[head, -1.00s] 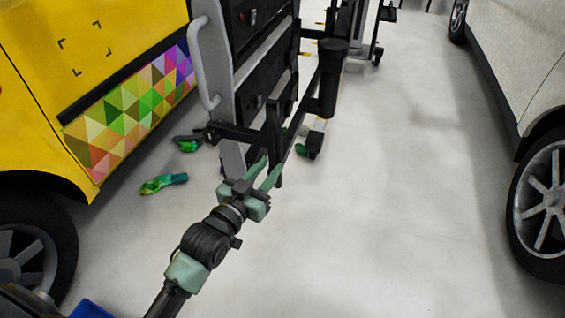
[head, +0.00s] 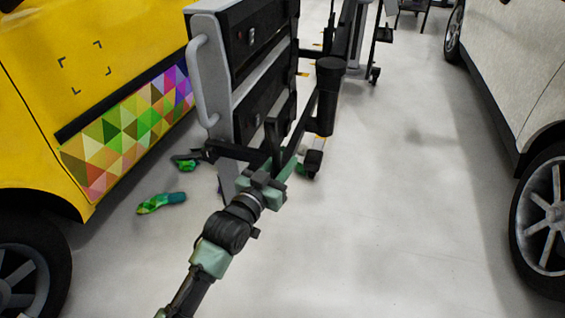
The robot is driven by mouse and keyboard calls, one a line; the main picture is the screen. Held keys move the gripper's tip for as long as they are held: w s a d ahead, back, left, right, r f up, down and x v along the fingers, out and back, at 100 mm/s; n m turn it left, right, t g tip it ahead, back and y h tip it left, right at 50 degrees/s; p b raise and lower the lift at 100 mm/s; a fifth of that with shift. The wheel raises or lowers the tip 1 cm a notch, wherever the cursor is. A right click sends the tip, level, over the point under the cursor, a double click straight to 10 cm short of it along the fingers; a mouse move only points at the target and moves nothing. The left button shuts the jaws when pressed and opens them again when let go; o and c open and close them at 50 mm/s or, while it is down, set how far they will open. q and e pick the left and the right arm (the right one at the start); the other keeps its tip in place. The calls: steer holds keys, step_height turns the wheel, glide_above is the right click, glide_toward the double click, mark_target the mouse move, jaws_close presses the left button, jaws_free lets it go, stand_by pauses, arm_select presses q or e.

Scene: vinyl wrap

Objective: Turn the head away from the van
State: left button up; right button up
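The yellow van (head: 110,42) stands at the left of the head view. Its lower side carries a strip of multicoloured triangle-patterned vinyl (head: 130,125). My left gripper (head: 278,170) is in front of a grey and black tool cart (head: 205,85), right of the van and apart from it. One green finger shows beside the dark cart frame. The other finger is not clear, so I cannot tell how far the gripper is open. Nothing is seen held in it. My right gripper is out of view.
A pale vehicle (head: 510,60) with a spoked wheel (head: 548,215) stands at the right. Crumpled colourful scraps (head: 160,203) lie on the floor beside the van. The grey floor (head: 400,230) between the cart and the pale vehicle is clear.

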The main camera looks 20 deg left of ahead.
arm_select(q)
jaws_close()
stand_by(1.3)
